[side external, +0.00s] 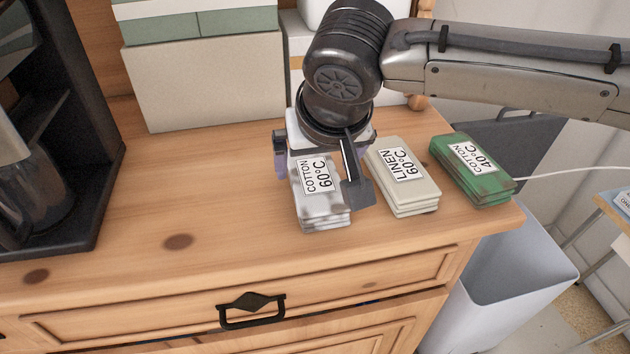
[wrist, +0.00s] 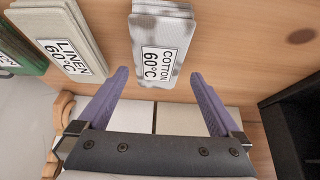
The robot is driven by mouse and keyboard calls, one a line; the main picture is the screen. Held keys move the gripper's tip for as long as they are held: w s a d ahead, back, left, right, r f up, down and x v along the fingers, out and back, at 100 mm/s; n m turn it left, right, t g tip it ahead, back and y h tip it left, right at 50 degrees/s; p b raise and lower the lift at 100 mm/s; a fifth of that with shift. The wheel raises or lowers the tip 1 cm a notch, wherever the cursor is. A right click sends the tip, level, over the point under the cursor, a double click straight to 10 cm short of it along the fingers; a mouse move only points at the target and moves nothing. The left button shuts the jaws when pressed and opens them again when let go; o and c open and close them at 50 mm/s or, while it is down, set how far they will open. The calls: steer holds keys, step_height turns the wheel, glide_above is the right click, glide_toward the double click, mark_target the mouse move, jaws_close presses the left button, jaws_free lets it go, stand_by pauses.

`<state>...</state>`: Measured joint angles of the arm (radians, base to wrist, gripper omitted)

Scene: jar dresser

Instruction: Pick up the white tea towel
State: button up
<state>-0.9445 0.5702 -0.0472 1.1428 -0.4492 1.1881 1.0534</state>
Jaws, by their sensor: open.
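A folded white towel with grey marbling (side external: 322,212) lies on the dresser top, labelled "COTTON 60°C". It also shows in the wrist view (wrist: 160,28), ahead of the fingers. My gripper (side external: 320,186) is open and empty, above the back end of this towel. In the wrist view its two purple fingers (wrist: 158,76) stand apart, one on each side of the towel's near end. The gripper hides the towel's back edge in the side view. I cannot tell the exact height of the fingertips over the wood.
A cream folded stack labelled "LINEN 60°C" (side external: 403,178) lies close to the right, then a green one labelled "COTTON 40°C" (side external: 472,170) near the dresser's right edge. Boxes (side external: 205,82) stand behind. The wood between is clear.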

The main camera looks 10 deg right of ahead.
mark_target(315, 175)
steer(key=shift+x, duration=2.7)
steer(key=shift+s+d, duration=0.1)
steer(key=shift+d, duration=0.05)
steer(key=c, duration=1.1)
